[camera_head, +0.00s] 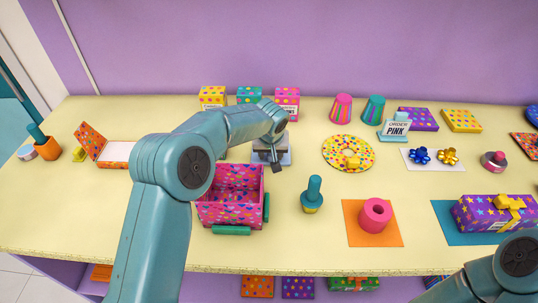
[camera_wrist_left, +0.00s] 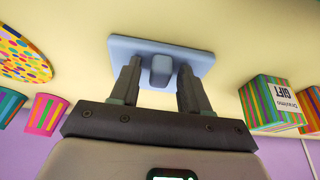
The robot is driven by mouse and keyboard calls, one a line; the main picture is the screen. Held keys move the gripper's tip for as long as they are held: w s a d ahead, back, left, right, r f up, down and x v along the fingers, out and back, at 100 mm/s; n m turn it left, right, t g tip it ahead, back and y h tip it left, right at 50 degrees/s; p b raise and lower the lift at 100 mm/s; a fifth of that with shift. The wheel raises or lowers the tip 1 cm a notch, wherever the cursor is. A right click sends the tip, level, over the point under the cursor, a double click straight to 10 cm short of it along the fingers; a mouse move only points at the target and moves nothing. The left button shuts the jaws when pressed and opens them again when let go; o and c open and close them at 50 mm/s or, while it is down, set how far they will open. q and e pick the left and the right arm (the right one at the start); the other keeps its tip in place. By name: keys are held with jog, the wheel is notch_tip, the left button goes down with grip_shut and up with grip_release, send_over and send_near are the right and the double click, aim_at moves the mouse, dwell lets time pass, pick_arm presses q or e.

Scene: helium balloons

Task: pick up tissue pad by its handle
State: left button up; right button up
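The tissue pad is a flat light blue plate with a raised block handle, lying on the cream table. In the left wrist view the tissue pad (camera_wrist_left: 200,60) is just beyond my fingers, and its handle (camera_wrist_left: 160,70) stands between them with a gap on each side. My left gripper (camera_wrist_left: 158,88) is open and empty. In the head view my left gripper (camera_head: 272,157) points down over the pad (camera_head: 286,158) and hides most of it. My right arm shows at the bottom right, but its gripper is out of view.
A teal-handled stamp (camera_head: 313,195) is at the front right, and a dotted disc (camera_head: 349,145) lies to the right.

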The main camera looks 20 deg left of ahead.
pick_arm(q)
jog(key=shift+s+a+f, duration=0.1)
jog(key=shift+s+f, duration=0.2)
jog(key=shift+f, duration=0.45)
grip_shut()
jog(key=shift+r, duration=0.1)
jog(key=shift+w+r+p, duration=0.3)
jog(key=shift+r+p, duration=0.2)
jog(key=shift+r, duration=0.25)
jog(key=shift+r+p, duration=0.4)
jog(key=shift+r, duration=1)
jog(key=shift+w+f, duration=0.1)
